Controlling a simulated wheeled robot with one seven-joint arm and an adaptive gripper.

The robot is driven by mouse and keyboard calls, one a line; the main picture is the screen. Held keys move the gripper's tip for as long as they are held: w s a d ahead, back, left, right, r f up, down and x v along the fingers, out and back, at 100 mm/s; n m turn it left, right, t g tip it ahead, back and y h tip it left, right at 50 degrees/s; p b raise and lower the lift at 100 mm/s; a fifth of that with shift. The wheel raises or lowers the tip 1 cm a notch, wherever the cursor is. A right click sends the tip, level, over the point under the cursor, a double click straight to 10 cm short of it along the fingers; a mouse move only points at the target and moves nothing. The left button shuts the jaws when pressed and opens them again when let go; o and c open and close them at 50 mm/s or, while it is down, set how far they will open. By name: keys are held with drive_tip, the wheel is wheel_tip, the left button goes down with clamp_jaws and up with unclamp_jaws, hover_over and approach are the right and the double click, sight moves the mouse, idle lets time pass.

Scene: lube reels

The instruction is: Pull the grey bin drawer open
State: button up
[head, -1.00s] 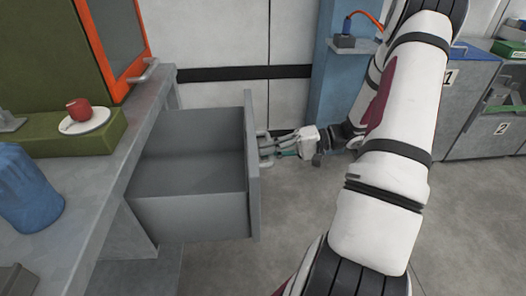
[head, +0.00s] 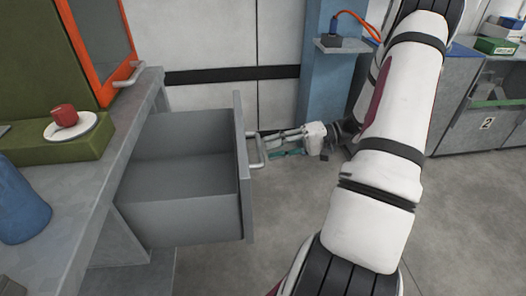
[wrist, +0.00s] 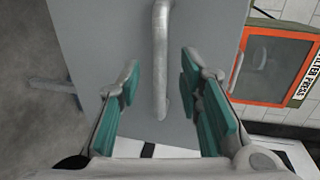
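The grey bin drawer (head: 190,213) stands well out from under the workbench in the head view, and its inside looks empty. Its front panel faces right and also fills the middle of the wrist view (wrist: 95,45). The drawer's bar handle (head: 256,151) sticks out from the front panel; it shows in the wrist view (wrist: 160,60) too. My gripper (head: 277,143) is just right of the handle. In the wrist view its green-padded fingers (wrist: 163,88) are spread apart, with the handle between them and a gap on both sides.
The workbench (head: 88,175) on the left carries a green block (head: 70,148) with a red mug (head: 65,116) on a white plate (head: 88,128), and a blue container (head: 18,205). A blue column (head: 325,85) stands behind my gripper.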

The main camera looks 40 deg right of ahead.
drive_tip(key=v, duration=0.7)
drive_tip(key=shift+s+d, duration=0.1)
drive_tip(key=shift+d, duration=0.05)
